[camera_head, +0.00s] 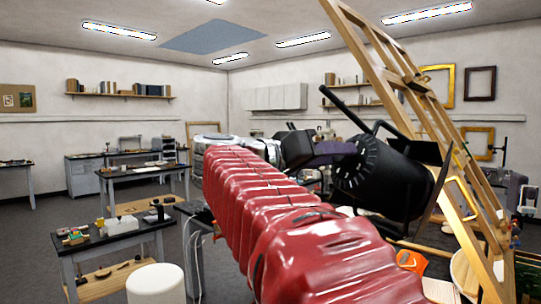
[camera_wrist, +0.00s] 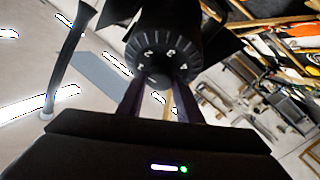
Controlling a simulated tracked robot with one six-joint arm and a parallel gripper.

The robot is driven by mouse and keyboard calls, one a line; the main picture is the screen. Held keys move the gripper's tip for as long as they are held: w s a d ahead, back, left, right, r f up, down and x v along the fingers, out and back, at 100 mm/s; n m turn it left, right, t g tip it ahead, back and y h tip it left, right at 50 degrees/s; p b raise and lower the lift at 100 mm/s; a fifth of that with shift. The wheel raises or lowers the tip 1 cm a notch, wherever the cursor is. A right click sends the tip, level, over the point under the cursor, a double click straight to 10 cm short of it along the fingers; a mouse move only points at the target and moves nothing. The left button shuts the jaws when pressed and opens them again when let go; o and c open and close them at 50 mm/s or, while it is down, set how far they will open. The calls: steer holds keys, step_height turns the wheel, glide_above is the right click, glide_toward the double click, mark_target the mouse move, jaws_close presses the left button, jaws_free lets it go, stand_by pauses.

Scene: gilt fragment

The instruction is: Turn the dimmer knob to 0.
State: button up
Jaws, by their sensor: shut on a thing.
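A black lamp (camera_head: 385,182) with a round ribbed housing hangs at right of centre in the head view. In the wrist view, its dark dial (camera_wrist: 158,46) carries a ring of white numerals, upside down or tilted and too small to read surely. The dimmer knob (camera_wrist: 159,72) is dark and sits at the dial's middle, mostly hidden between the fingers. My gripper (camera_wrist: 160,82) is shut on it, one finger on each side. In the head view my gripper (camera_head: 345,149) meets the lamp's left side; the knob is hidden there. I cannot read the knob's setting.
A leaning wooden easel frame (camera_head: 445,140) stands close on the lamp's right. A black bar rises beside the lamp. A workbench (camera_head: 110,238) with small items and a white round stool (camera_head: 156,284) stand at left. Open grey floor lies between the benches at left.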

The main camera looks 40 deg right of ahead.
steer(key=shift+s+r+n+t+y, duration=0.1)
steer(key=shift+n+t+y, duration=0.8)
steer(key=shift+n, duration=1.95)
steer(key=shift+s+r+n+t+y, duration=0.1)
steer(key=shift+n+t+y, duration=0.8)
steer(key=shift+n, duration=1.9)
steer(key=shift+s+r+n+t+y, duration=0.1)
steer(key=shift+n+t+y, duration=0.8)
steer(key=shift+n, duration=1.95)
steer(key=o, duration=1)
steer(key=shift+v, duration=6.8)
steer(key=shift+w+r, duration=0.1)
steer(key=shift+r, duration=0.05)
